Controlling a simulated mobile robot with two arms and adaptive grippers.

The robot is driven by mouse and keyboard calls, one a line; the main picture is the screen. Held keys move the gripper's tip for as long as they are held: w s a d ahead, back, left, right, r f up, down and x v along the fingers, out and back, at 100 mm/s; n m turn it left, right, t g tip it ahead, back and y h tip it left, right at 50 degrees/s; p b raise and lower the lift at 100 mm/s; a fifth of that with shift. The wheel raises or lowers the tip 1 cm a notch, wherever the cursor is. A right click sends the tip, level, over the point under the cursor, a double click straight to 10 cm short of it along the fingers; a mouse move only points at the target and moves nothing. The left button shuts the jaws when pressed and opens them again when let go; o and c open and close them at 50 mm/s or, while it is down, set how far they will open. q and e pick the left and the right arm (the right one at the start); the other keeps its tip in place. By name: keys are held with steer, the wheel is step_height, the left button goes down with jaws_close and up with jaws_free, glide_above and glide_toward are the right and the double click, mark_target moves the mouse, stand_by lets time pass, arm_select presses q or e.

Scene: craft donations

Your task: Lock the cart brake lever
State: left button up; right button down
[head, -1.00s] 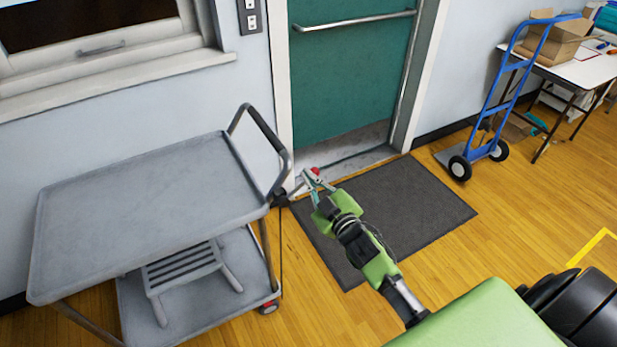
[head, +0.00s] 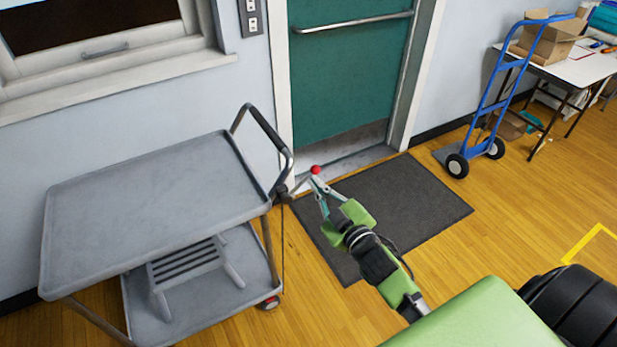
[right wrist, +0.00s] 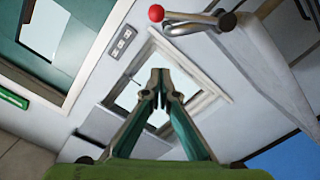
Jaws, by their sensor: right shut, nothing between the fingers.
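The grey cart (head: 150,205) stands at the left, with its push handle (head: 268,135) toward the door. The brake lever (head: 298,184) is a short metal rod at the cart's handle-side corner, ending in a red ball knob (head: 316,170) that points right, away from the cart. In the right wrist view the lever (right wrist: 190,17) and its red knob (right wrist: 156,13) show at the top, beyond the fingertips. My right gripper (head: 317,186) is shut and empty, its tips close to the knob. The wrist view shows the tips (right wrist: 160,76) apart from the knob in the picture. My left gripper is out of view.
A dark mat (head: 400,215) lies before the green door (head: 345,75). A blue hand truck (head: 490,100) and a table with boxes (head: 585,72) stand at the right. A slatted stool (head: 188,264) sits on the cart's lower shelf.

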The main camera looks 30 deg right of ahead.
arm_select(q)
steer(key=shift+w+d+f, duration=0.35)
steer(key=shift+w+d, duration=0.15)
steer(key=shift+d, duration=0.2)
arm_select(e)
steer(key=shift+s, duration=1.75)
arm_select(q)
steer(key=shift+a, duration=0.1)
